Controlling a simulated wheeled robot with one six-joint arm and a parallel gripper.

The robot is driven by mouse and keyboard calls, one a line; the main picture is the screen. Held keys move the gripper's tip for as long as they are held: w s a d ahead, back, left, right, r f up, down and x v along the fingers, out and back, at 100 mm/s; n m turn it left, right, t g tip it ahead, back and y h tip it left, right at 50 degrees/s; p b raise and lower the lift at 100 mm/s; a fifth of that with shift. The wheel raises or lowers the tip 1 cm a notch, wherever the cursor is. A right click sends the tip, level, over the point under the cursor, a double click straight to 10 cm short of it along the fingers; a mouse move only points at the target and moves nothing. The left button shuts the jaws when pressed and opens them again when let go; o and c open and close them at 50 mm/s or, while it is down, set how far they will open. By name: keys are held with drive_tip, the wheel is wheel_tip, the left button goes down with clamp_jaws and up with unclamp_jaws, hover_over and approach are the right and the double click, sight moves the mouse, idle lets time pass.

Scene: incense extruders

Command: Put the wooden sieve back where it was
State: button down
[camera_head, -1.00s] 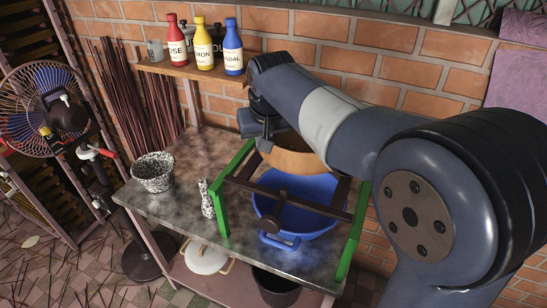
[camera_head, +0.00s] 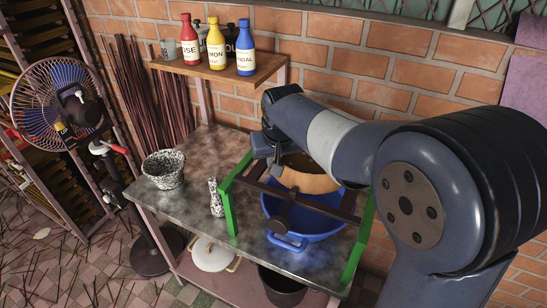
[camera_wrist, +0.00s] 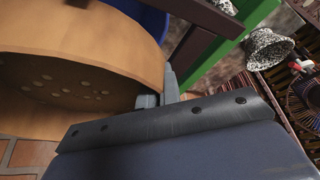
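The wooden sieve (camera_head: 312,180) is a round, light-brown ring. In the head view it is above the rear of the blue basin (camera_head: 325,228), partly hidden by my arm. The wrist view shows its curved wall and perforated bottom (camera_wrist: 75,88). My gripper (camera_head: 276,165) is at the sieve's left edge; in the wrist view its fingers (camera_wrist: 159,95) are close together at the rim, shut on it. A stand with green legs (camera_head: 230,207) and dark wooden crossbars straddles the basin. Whether the sieve touches the stand is unclear.
The grey table (camera_head: 190,205) holds a speckled pot (camera_head: 164,169) and a small speckled vase (camera_head: 215,198) left of the stand. A wall shelf (camera_head: 225,75) above carries several bottles. A fan (camera_head: 62,103) stands at the left. The table's left part is mostly clear.

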drive_tip(key=shift+f, duration=0.15)
drive_tip(key=c, duration=1.6)
unclamp_jaws()
drive_tip(key=shift+f, duration=0.1)
drive_tip(key=v, duration=0.5)
drive_tip(key=b+v, duration=0.1)
drive_tip(key=v, duration=0.5)
drive_tip(key=shift+d+f, duration=0.1)
drive_tip(key=shift+d, duration=0.1)
drive_tip(key=x, duration=1.1)
drive_tip(key=shift+a+p, duration=0.2)
drive_tip(key=shift+p, duration=0.15)
drive_tip(key=shift+r, duration=0.2)
